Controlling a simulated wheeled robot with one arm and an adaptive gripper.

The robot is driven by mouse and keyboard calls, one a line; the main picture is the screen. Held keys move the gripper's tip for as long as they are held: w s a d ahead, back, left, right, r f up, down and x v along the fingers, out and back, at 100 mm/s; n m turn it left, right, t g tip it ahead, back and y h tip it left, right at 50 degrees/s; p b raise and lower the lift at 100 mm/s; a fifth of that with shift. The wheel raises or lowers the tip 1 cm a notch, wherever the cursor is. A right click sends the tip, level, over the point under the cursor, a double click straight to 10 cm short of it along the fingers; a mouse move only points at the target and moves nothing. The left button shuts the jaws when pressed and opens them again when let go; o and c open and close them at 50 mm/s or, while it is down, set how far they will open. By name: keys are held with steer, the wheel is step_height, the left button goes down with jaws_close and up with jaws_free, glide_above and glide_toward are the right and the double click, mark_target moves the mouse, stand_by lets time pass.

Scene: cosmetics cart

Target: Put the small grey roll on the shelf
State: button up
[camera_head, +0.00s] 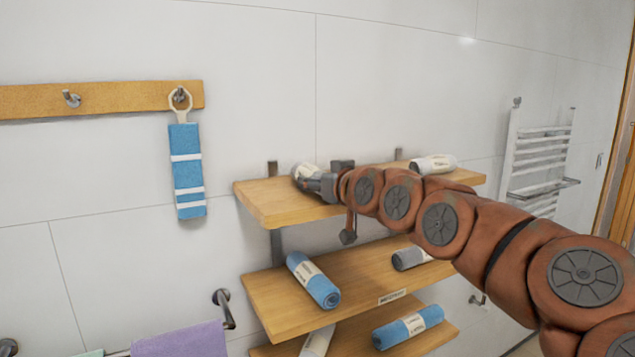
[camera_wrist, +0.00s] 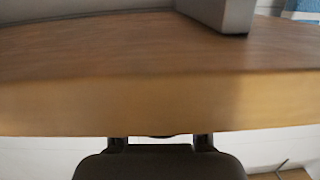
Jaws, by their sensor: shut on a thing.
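My gripper (camera_head: 322,184) is at the left part of the top shelf (camera_head: 275,207), shut on a small grey roll with a pale label (camera_head: 304,172). The roll is at the level of the shelf board, partly hidden by my gripper. I cannot tell whether it rests on the board. In the wrist view the wooden shelf's front edge (camera_wrist: 130,105) fills the middle. A dark part of my gripper (camera_wrist: 160,160) shows below it, and the roll cannot be made out there.
A whitish roll (camera_head: 433,163) lies at the top shelf's right. The middle shelf holds a blue roll (camera_head: 314,280) and another grey roll (camera_head: 410,258). A blue roll (camera_head: 408,327) lies on the bottom shelf. A blue towel (camera_head: 187,170) hangs at the left.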

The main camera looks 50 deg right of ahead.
steer(key=shift+f, duration=0.15)
steer(key=o, duration=1.2)
steer(key=shift+c, duration=0.2)
steer(key=shift+r, duration=0.25)
